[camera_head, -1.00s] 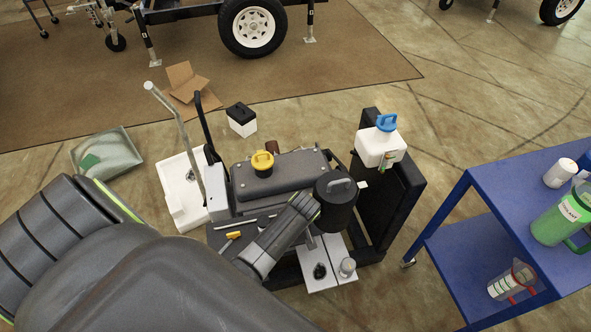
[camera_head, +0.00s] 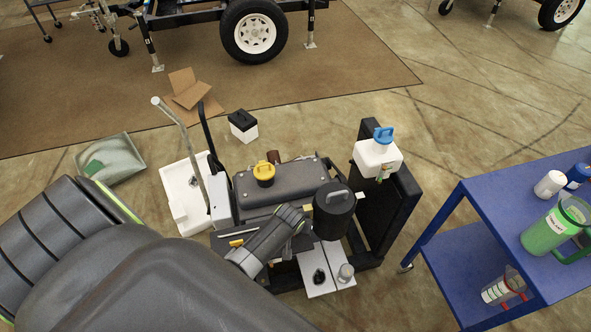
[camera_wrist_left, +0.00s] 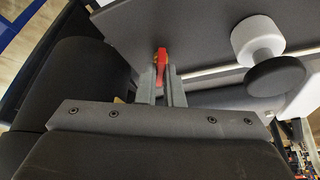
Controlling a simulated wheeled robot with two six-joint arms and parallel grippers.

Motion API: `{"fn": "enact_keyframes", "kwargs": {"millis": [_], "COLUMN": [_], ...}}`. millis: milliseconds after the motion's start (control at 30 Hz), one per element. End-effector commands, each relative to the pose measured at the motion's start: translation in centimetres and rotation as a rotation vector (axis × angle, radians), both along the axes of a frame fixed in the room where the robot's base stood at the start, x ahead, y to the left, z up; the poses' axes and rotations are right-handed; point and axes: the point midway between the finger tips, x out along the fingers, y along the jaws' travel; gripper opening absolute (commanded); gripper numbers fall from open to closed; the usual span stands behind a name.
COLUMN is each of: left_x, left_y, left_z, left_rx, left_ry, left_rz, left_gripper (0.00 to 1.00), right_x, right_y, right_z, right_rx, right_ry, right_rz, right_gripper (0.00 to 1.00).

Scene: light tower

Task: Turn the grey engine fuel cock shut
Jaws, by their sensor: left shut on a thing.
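The grey engine (camera_head: 285,183) with a yellow cap (camera_head: 264,170) on its tank stands in the middle of the head view. My left arm reaches over its near side, and my left gripper is mostly hidden there behind my own wrist. In the left wrist view my left gripper (camera_wrist_left: 162,88) is shut on a small red lever (camera_wrist_left: 161,62), with its narrow fingers on either side of it. The lever appears to be the fuel cock's handle, below a dark grey panel (camera_wrist_left: 180,30). The cock's body is hidden. My right gripper is not in view.
A black cylinder (camera_head: 334,210) stands close right of my left wrist. A white knob (camera_wrist_left: 258,40) and a black round knob (camera_wrist_left: 276,76) sit right of the lever. A white bottle with a blue cap (camera_head: 377,158) and a blue cart (camera_head: 470,215) are farther right.

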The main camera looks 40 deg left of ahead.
Motion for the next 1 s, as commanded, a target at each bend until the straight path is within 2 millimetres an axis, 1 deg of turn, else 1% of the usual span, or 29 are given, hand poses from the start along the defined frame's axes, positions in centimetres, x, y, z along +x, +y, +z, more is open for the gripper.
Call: {"fn": "enact_keyframes", "kwargs": {"millis": [33,100,300,433,667,1000], "left_x": [-0.1,-0.1,-0.1,0.0,0.1,0.1], "left_y": [0.1,0.2,0.3,0.4,0.5,0.7], "left_z": [0.4,0.3,0.2,0.1,-0.1,-0.2], "left_rx": [0.001,0.002,0.001,0.0,0.001,0.001], "left_ry": [0.003,0.003,0.002,0.001,-0.001,0.0], "left_rz": [-0.044,-0.11,-0.299,-0.422,-0.641,-0.919], "left_gripper": [0.0,0.0,0.0,0.0,0.0,0.0], "right_x": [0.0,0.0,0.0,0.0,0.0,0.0], "right_y": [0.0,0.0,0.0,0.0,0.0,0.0], "right_z": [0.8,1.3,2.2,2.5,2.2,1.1], "right_rx": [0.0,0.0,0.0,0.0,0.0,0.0], "right_ry": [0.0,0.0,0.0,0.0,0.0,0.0], "right_rz": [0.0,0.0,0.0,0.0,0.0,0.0], "right_gripper": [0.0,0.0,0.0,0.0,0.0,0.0]}}
